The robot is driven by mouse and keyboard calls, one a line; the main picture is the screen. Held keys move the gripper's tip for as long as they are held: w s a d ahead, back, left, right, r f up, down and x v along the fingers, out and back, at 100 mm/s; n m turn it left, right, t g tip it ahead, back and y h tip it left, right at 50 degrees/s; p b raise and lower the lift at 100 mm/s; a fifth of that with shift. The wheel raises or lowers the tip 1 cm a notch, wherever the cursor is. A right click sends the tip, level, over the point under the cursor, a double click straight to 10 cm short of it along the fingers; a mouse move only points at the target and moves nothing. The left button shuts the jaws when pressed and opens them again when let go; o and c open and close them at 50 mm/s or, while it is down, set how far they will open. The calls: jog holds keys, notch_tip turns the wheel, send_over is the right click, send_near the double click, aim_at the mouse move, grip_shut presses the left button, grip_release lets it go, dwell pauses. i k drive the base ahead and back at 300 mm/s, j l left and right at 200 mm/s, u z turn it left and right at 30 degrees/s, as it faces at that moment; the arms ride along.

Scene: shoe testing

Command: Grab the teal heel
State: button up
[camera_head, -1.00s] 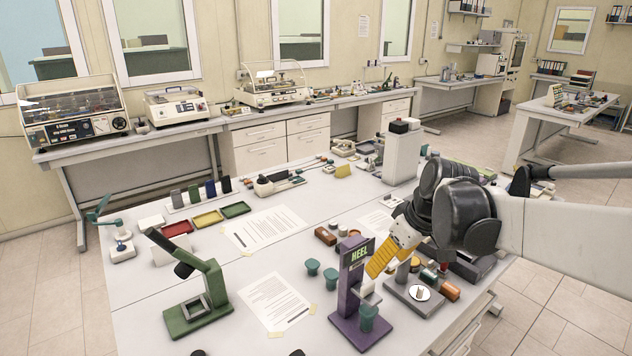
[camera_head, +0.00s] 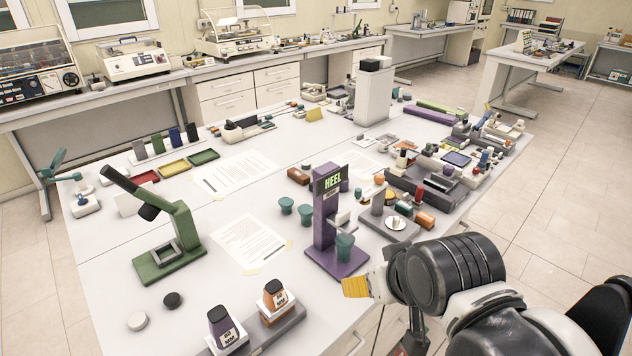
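Two loose teal heels (camera_head: 286,205) and (camera_head: 305,212) stand on the white table, left of a purple stand with a "HEEL" sign (camera_head: 325,215). A third teal heel (camera_head: 345,248) is on the front right of this stand's base.
A green press (camera_head: 170,245) stands left, and a grey holder (camera_head: 262,335) with "MM" blocks stands at the front. A tray of small parts (camera_head: 425,185) is at the right.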

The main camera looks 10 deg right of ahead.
aim_at(345, 243)
jog(key=j+z, duration=0.3)
jog(key=z, duration=0.15)
jog(key=k+j+z, duration=0.1)
jog(key=j+z, duration=0.15)
jog(key=z, duration=0.25)
jog(key=k+j+z, duration=0.15)
jog(key=z, duration=0.3)
jog(key=k+j+z, duration=0.15)
jog(key=j+z, duration=0.15)
jog(key=z, duration=0.15)
